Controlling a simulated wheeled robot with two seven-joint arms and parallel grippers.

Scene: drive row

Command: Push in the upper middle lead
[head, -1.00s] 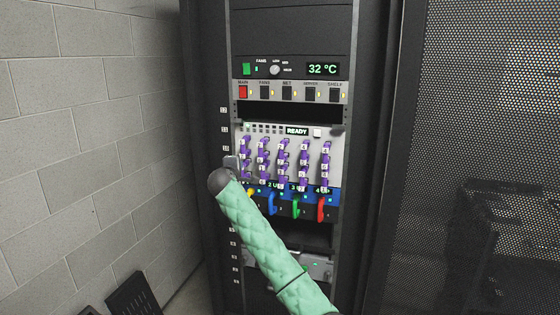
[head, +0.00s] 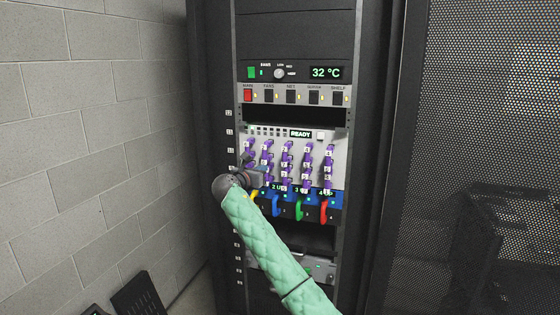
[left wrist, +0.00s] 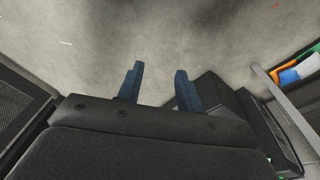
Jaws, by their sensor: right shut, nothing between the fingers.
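Several purple leads stand in columns in the pale panel (head: 339,150) with the READY display, in the head view. The upper middle lead (head: 288,146) is the top one of the middle column; I cannot tell how deep it sits. My right gripper (head: 251,161) is shut and empty, in front of the lower part of the leftmost column, below and left of the upper middle lead. It hides some leads there; I cannot tell if it touches them. My left gripper (left wrist: 160,68) is open and empty above bare floor in the left wrist view.
Blue, green and red handles (head: 299,208) sit just below the leads. A switch row (head: 290,96) and a 32 °C display (head: 326,73) are above. A block wall (head: 90,130) stands left, a perforated door (head: 490,110) right. Dark objects lie on the floor.

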